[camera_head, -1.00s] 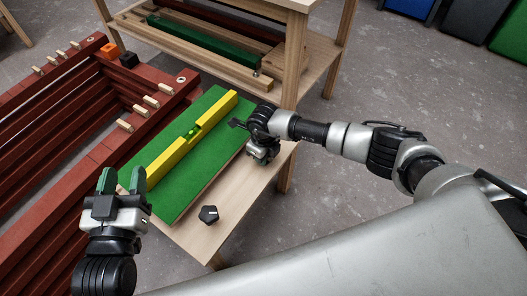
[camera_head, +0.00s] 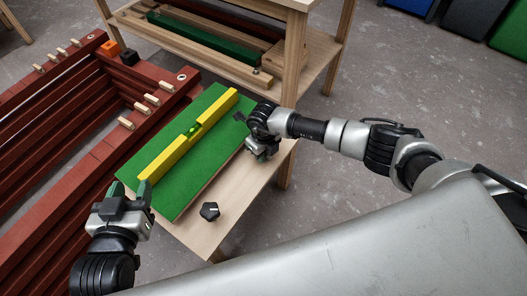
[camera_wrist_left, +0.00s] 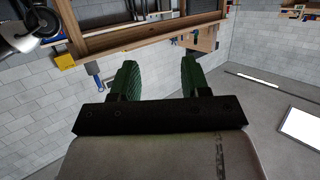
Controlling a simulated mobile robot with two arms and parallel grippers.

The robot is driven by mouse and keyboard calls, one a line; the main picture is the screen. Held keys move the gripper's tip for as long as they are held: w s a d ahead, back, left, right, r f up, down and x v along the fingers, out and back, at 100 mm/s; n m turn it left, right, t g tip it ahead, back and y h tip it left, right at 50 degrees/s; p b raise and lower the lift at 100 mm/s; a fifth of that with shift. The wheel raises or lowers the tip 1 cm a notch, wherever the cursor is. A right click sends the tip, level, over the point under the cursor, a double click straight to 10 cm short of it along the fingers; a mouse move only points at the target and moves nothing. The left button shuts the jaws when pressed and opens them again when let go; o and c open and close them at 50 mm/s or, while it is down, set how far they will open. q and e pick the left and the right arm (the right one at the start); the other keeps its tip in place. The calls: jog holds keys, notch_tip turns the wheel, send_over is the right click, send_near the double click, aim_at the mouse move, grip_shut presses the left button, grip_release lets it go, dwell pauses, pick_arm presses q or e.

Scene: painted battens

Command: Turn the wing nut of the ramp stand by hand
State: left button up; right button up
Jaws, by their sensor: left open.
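A green board (camera_head: 184,157) lies on the light wooden table, with a yellow spirit level (camera_head: 170,157) along its top. A black angular knob (camera_head: 209,211) sits on the bare wood near the board's front right; I cannot tell whether it is the wing nut. My left gripper (camera_head: 131,187) is open and empty by the board's near left corner; its green fingers also show apart in the left wrist view (camera_wrist_left: 158,76). My right gripper (camera_head: 243,118) is at the board's right edge; its fingers are too small and dark to read, and it hides what lies beneath it.
Dark red battens (camera_head: 75,120) with light wooden pegs fill the left side. An orange block (camera_head: 109,49) and a black block (camera_head: 129,58) sit at their far end. A wooden shelf unit (camera_head: 291,60) stands behind.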

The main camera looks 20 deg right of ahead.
jog(key=shift+o, duration=1.4)
jog(key=shift+r, duration=0.3)
pick_arm(q)
jog(key=s+a+f+g+y+p, duration=0.2)
jog(key=s+a+f+g+p, duration=0.1)
jog(key=s+f+g, duration=0.4)
jog(key=shift+s+a+g, duration=0.4)
jog(key=shift+s+g, duration=0.5)
pick_arm(e)
notch_tip(320, 180, up, 10)
pick_arm(q)
jog(key=shift+n, duration=0.3)
pick_arm(e)
jog(key=shift+r, duration=0.1)
